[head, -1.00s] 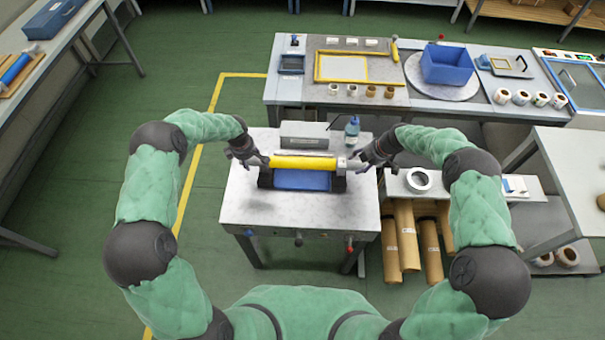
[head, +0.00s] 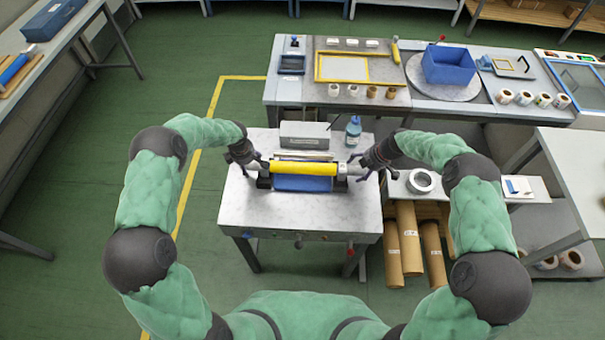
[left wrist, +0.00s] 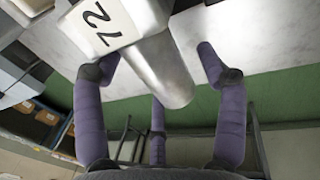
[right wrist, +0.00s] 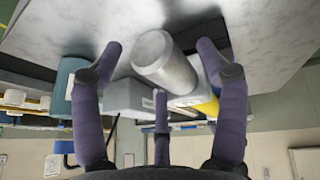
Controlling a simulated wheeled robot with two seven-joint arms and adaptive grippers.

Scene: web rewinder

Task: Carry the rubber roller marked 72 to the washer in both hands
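The yellow roller (head: 303,168) with grey metal ends lies level across the dark end supports of a stand, above a blue tray (head: 302,184) on the small table. My left gripper (head: 262,165) is open at the roller's left end, fingers apart on either side of the shaft. My right gripper (head: 357,167) is open at the right end; the shaft end (right wrist: 165,65) shows between its spread fingers. I cannot tell which machine is the washer.
A grey box (head: 304,135) and a blue bottle (head: 353,131) stand behind the roller. The back bench holds a yellow frame (head: 342,67) and a blue bin (head: 447,64). A blue-framed unit (head: 580,85) stands far right. Brown rolls (head: 410,240) stand right of the table. Floor at left is clear.

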